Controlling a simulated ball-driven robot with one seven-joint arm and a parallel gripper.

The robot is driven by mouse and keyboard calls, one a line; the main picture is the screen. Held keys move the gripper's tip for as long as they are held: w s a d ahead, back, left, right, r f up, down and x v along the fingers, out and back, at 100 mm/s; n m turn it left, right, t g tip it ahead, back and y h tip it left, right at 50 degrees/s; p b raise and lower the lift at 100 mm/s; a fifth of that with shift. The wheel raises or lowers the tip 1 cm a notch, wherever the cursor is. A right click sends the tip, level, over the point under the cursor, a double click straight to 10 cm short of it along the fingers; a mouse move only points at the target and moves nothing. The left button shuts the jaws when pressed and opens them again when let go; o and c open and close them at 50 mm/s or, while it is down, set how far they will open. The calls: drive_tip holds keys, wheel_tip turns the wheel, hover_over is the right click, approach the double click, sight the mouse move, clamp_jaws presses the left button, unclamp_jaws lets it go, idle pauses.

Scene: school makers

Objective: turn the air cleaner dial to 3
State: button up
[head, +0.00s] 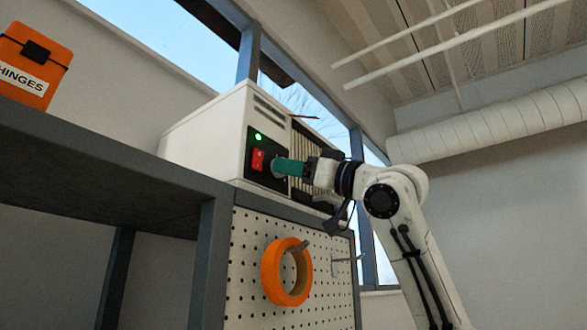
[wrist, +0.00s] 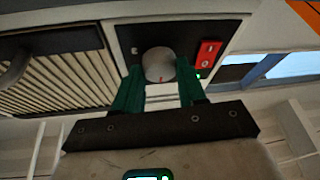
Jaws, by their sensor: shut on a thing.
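The air cleaner (head: 205,135) is a white box on top of the shelf unit, with a dark control panel on its front. A red rocker switch (head: 257,160) and a lit green lamp sit on that panel. The dial (wrist: 158,64) is a round light-grey knob with a small red mark near its lower edge in the wrist view. My gripper (wrist: 157,88) has green fingers, one on each side of the dial, and is shut on it. In the head view my gripper (head: 283,167) hides the dial. I cannot read the dial's numbers.
An orange box labelled HINGES (head: 28,72) stands on the dark shelf at left. A roll of orange tape (head: 271,272) hangs on the pegboard (head: 247,238) below the air cleaner. A grille (wrist: 65,85) lies beside the panel. The right side is open.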

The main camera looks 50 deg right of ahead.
drive_tip(key=shift+a+f+m, duration=0.1)
drive_tip(key=shift+m, duration=0.3)
drive_tip(key=m+g+h, duration=0.2)
drive_tip(key=m+h, duration=0.1)
drive_tip(key=m, duration=0.6)
drive_tip(key=m+g+h, duration=0.2)
drive_tip(key=m+h, duration=0.1)
drive_tip(key=m, duration=0.7)
drive_tip(key=a+r+m+g+h, duration=0.1)
drive_tip(key=m+h, duration=0.3)
drive_tip(key=m, duration=0.6)
drive_tip(key=shift+a+g, duration=0.1)
drive_tip(key=shift+g, duration=0.4)
drive_tip(key=shift+m, duration=0.4)
drive_tip(key=o, duration=1.1)
drive_tip(key=shift+r, duration=0.1)
drive_tip(key=shift+c, duration=0.2)
drive_tip(key=shift+s, duration=0.1)
